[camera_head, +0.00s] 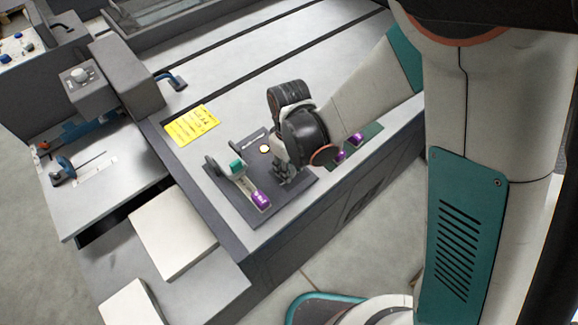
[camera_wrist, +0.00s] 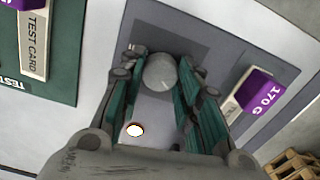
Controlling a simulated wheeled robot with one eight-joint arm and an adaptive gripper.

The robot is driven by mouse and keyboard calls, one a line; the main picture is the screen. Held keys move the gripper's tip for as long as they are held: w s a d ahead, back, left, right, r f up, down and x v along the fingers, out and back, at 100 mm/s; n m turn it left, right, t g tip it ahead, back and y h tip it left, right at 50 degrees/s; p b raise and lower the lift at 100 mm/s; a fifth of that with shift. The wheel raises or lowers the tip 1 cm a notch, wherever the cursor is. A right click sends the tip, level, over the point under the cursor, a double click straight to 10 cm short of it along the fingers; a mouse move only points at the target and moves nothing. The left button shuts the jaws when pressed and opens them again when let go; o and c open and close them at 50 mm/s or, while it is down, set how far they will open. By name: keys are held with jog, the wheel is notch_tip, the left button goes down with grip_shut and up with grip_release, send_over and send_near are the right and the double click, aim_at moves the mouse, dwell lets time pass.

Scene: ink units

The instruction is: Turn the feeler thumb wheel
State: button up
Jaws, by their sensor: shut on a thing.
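A round grey thumb wheel (camera_wrist: 160,72) is in the upper middle of the wrist view, between my fingers. My gripper (camera_wrist: 160,68) is shut on it, one green-padded finger on each side. In the head view my gripper (camera_head: 286,178) points down at the dark feeler plate (camera_head: 230,204) near the table's front edge. The wheel is hidden there behind my gripper. A small round orange-rimmed white light (camera_head: 264,149) lies just left of my wrist; it also shows between my fingers in the wrist view (camera_wrist: 135,130).
A strip with a purple end labelled 170 G (camera_wrist: 262,90) lies close to one finger. A green card marked TEST CARD (camera_wrist: 62,60) is on the other side. A yellow note (camera_head: 191,124) lies behind the plate. The grooved table beyond is clear.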

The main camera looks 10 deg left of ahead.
jog(key=shift+m, duration=1.2)
jog(key=o, duration=1.1)
jog(key=shift+r, duration=0.1)
jog(key=shift+r, duration=3.65)
